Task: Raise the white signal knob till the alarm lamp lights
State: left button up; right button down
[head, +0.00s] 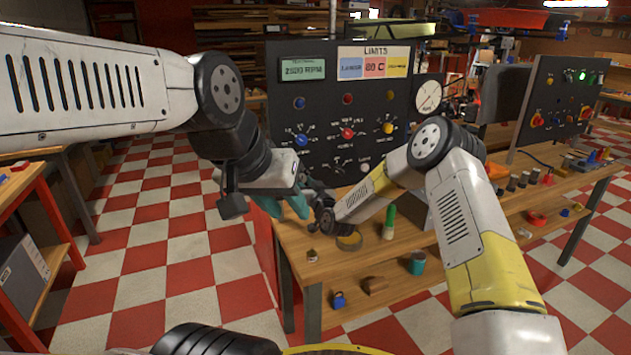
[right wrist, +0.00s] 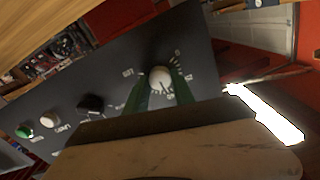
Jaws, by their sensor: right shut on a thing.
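The white signal knob (right wrist: 160,78) shows in the right wrist view, on a dark panel (right wrist: 115,75) with a white scale printed around it. My right gripper (right wrist: 163,88) has its two green fingers on either side of this knob and is shut on it. In the head view the right gripper (head: 319,188) is at the panel's lower part and hides the knob there. My left gripper (head: 285,207) hangs lower, its teal fingers apart and empty. The panel in the head view carries a blue lamp (head: 299,103), a red lamp (head: 347,98) and a yellow lamp (head: 389,97); none looks brightly lit.
The wooden bench (head: 445,280) holds a green-handled tool (head: 389,222), a teal cup (head: 417,263), a roll of tape (head: 349,241) and a blue piece (head: 338,299). A second panel (head: 560,100) with a lit green lamp (head: 582,75) stands at the right. Checkered floor lies open at left.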

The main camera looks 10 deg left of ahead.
jog(key=shift+m, duration=1.2)
jog(key=c, duration=1.1)
grip_release()
jog(key=shift+o, duration=0.2)
jog(key=shift+d, duration=0.1)
jog(key=v, duration=0.7)
jog(key=shift+s+d, duration=0.2)
jog(key=shift+s, duration=0.15)
